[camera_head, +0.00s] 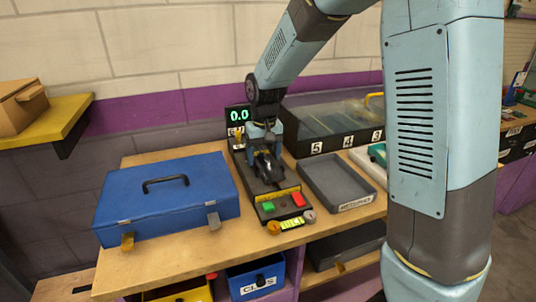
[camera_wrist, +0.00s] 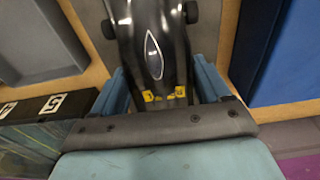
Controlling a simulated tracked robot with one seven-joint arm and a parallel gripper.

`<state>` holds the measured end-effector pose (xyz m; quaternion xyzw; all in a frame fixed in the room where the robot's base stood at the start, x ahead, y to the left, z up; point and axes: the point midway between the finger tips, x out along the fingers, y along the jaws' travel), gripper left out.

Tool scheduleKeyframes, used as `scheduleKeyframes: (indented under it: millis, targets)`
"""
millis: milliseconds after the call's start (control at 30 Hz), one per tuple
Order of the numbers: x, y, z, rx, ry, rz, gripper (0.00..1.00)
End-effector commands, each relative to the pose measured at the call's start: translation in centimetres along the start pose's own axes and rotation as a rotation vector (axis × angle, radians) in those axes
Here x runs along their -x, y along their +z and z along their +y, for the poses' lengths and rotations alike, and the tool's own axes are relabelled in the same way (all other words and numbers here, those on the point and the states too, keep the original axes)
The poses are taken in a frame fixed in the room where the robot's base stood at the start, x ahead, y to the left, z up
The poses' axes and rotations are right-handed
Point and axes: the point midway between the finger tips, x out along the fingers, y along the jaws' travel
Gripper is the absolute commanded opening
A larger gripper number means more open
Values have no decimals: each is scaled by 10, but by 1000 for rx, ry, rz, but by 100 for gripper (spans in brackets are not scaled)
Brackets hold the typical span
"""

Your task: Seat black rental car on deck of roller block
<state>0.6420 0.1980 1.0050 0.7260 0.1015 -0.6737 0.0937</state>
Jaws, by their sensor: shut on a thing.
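The black rental car (camera_head: 265,168) is between the fingers of my gripper (camera_head: 264,132), over the dark roller block (camera_head: 262,206) with the 0.0 display at its back. In the wrist view the car (camera_wrist: 155,45) fills the middle. It has a pale-edged oval on its top and yellow marks near the end toward me. My gripper's blue fingers (camera_wrist: 160,85) are shut on its two sides. A grey surface lies under the car there. I cannot tell whether the wheels touch the deck; the car's underside is hidden.
A closed blue case (camera_head: 165,198) stands left of the block. A grey tray (camera_head: 338,182) lies to its right, with a glass-topped box with numbered labels (camera_head: 335,122) behind. Green and red buttons (camera_head: 283,203) are at the block's front. A yellow shelf (camera_head: 45,130) juts from the left wall.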

Motion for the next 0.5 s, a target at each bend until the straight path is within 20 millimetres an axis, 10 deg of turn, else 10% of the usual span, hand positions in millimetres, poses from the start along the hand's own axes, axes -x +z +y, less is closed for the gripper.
scheduleKeyframes:
  millis: [400,433,500]
  targets:
    - [-2,0,0,0,0,1,40]
    - [-2,0,0,0,0,0,77]
    - [-2,0,0,0,0,0,84]
